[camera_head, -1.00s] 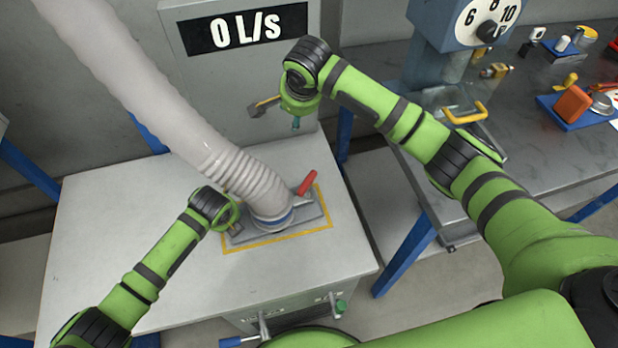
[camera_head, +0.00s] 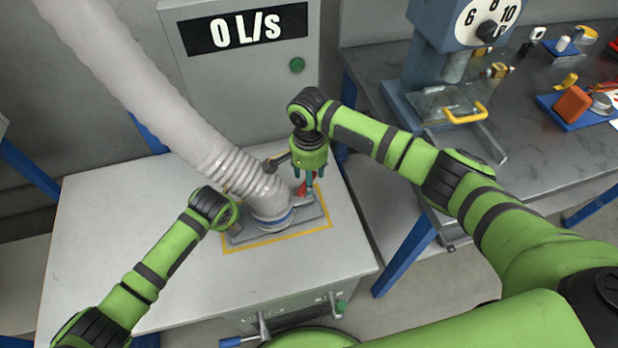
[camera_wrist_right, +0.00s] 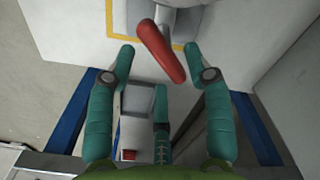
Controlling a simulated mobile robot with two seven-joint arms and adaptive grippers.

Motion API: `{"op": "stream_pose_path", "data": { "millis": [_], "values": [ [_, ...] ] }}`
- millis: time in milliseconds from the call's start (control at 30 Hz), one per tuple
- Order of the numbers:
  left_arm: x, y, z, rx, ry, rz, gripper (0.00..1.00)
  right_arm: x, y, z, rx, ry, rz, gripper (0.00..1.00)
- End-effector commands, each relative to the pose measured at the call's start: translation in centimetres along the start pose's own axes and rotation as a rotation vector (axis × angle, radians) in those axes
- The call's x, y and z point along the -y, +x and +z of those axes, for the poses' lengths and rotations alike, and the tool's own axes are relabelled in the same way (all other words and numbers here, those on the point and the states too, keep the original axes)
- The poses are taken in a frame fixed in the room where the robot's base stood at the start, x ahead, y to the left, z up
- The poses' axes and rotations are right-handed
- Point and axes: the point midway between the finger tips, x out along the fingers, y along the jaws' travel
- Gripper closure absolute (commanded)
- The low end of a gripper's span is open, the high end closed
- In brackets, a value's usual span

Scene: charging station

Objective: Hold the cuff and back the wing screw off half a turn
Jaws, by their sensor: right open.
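The ribbed hose ends in a pale cuff (camera_head: 268,205) with a blue ring, seated on a grey base plate on the white cabinet top. The red wing screw (camera_head: 303,189) stands right of the cuff, partly hidden by my right gripper (camera_head: 309,180). In the right wrist view, the wing screw (camera_wrist_right: 161,53) lies just ahead of and between the spread teal fingertips of my right gripper (camera_wrist_right: 160,60); the gripper is open and empty. My left gripper (camera_head: 234,226) is low at the cuff's left side. Its fingers are mostly hidden, so its grip does not show.
A yellow outline (camera_head: 275,244) surrounds the base plate. Behind stands a panel reading 0 L/S (camera_head: 246,28) with a green button (camera_head: 297,65). A dark workbench (camera_head: 540,120) with a dial press and small parts is at right. The cabinet's front left top is clear.

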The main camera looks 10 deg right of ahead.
Motion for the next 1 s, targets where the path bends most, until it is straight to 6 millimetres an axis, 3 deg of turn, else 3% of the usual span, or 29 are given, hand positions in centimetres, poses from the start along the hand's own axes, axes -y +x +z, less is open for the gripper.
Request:
{"op": "stream_pose_path", "data": {
  "millis": [200, 467, 500, 600, 633, 1000],
  "values": [
    [0.0, 0.1, -0.2, -0.004, -0.001, 0.0, 1.0, 0.0, 1.6, 0.0, -0.001, 0.0, -0.001, 0.48],
    [0.0, 0.1, -0.2, -0.004, -0.001, 0.0, 1.0, 0.0, 1.8, 0.0, -0.001, 0.0, -0.001, 0.48],
    [0.0, 0.1, -0.2, -0.004, -0.001, -0.001, 1.0, 0.0, 1.8, 0.0, -0.001, 0.0, -0.001, 0.56],
    [0.0, 0.1, -0.2, -0.004, -0.001, 0.0, 1.0, 0.0, 1.8, 0.0, -0.001, 0.0, -0.001, 0.96],
    [0.0, 0.1, -0.2, -0.004, -0.001, -0.001, 1.0, 0.0, 1.8, 0.0, -0.001, 0.0, -0.001, 1.0],
    [0.0, 0.1, -0.2, -0.003, -0.001, -0.001, 1.0, 0.0, 1.8, 0.0, -0.001, -0.024, -0.001, 1.0]
  ]
}}
